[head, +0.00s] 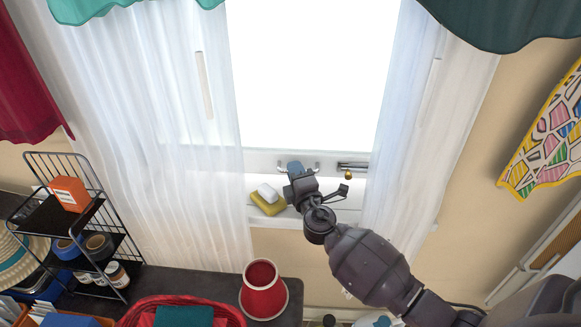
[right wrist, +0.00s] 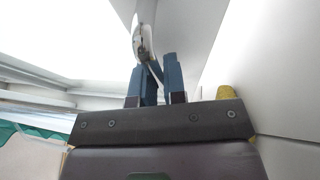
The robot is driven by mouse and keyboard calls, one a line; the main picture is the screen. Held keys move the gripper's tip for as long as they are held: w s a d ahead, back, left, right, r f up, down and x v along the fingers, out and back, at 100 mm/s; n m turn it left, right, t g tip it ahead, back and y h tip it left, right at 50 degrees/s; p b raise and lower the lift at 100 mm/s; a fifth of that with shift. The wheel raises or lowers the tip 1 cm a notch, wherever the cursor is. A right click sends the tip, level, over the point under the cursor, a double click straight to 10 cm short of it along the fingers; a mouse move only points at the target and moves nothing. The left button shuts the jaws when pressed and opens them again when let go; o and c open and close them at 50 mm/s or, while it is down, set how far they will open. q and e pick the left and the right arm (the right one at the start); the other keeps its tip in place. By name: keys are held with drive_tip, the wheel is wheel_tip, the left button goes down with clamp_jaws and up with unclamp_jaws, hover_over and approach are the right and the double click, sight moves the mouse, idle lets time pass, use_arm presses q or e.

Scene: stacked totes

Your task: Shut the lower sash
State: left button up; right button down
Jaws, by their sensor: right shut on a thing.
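The lower sash (head: 345,157) shows as a white bottom rail under a bright pane, between the sheer curtains. A metal handle (head: 282,167) is on this rail, and its two ends show on either side of my right gripper (head: 296,167). The right gripper's blue fingers are shut on the handle. In the right wrist view the pale handle (right wrist: 143,40) sits between the fingers of the gripper (right wrist: 155,78). I cannot tell how large any gap under the rail is. My left gripper is not in view.
A yellow sponge (head: 267,205) and a white bar lie on the sill (head: 262,222) left of the gripper. A metal fitting (head: 353,166) and a small gold knob (head: 348,175) are to its right. Below stand a red lampshade-like object (head: 262,290) and a wire rack (head: 120,240).

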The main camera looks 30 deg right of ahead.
drive_tip(key=shift+f, duration=0.3)
drive_tip(key=c, duration=1.2)
unclamp_jaws()
drive_tip(key=shift+r, duration=0.2)
drive_tip(key=shift+v, duration=5.45)
